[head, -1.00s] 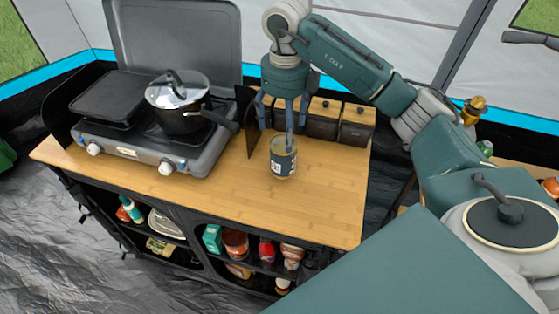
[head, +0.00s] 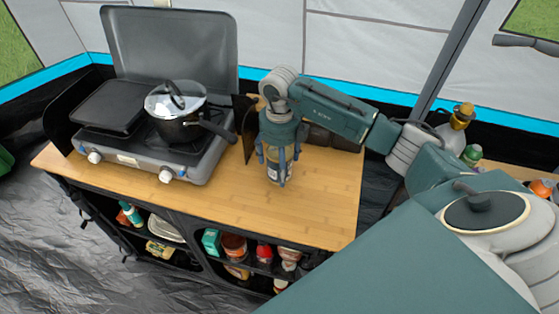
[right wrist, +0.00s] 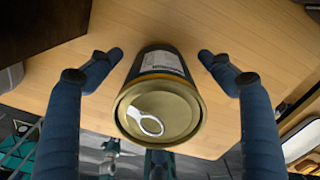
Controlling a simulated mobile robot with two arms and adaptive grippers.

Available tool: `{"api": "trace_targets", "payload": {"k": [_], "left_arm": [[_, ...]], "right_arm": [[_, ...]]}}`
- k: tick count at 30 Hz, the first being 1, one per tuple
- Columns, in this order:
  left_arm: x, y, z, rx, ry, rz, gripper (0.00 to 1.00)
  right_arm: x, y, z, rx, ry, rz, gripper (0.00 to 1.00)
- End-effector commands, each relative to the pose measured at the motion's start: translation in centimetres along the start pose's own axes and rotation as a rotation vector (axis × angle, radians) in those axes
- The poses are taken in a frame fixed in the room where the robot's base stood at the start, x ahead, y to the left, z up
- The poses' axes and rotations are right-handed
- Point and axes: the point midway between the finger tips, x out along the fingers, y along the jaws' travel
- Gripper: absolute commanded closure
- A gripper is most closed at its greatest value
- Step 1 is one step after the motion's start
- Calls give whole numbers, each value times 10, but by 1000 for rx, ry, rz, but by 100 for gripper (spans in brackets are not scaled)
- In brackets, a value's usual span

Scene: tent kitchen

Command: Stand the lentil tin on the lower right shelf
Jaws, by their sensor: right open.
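The lentil tin (head: 279,174), with a dark printed label, stands upright on the wooden counter (head: 200,195). My right gripper (head: 278,163) is above it, pointing down, with its open fingers around the tin. In the right wrist view the tin (right wrist: 160,108) shows its gold lid and ring pull between the two spread fingers, with gaps on both sides. The right shelf compartment (head: 258,278) is below the counter's front edge; its lower level is mostly in shadow and partly cut off by my arm. My left gripper is not in view.
A camping stove (head: 150,160) with a lidded pot (head: 178,110) stands left of the gripper. Jars and boxes (head: 235,246) fill the upper right shelf. The front counter is clear.

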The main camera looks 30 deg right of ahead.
Motion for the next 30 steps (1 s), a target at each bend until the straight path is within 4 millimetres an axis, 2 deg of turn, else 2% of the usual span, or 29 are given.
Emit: {"api": "trace_targets", "payload": {"k": [6, 15, 17, 25, 30], "left_arm": [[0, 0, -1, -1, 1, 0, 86], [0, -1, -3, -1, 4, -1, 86], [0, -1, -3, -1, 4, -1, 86], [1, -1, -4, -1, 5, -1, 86], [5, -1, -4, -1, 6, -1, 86]], "right_arm": [[1, 0, 0, -1, -1, 0, 22], [1, 0, 0, -1, 0, 0, 82], [-1, 0, 1, -1, -2, 1, 92], [-3, 0, 1, 0, -3, 0, 93], [-15, 0, 2, -1, -6, 1, 93]]}}
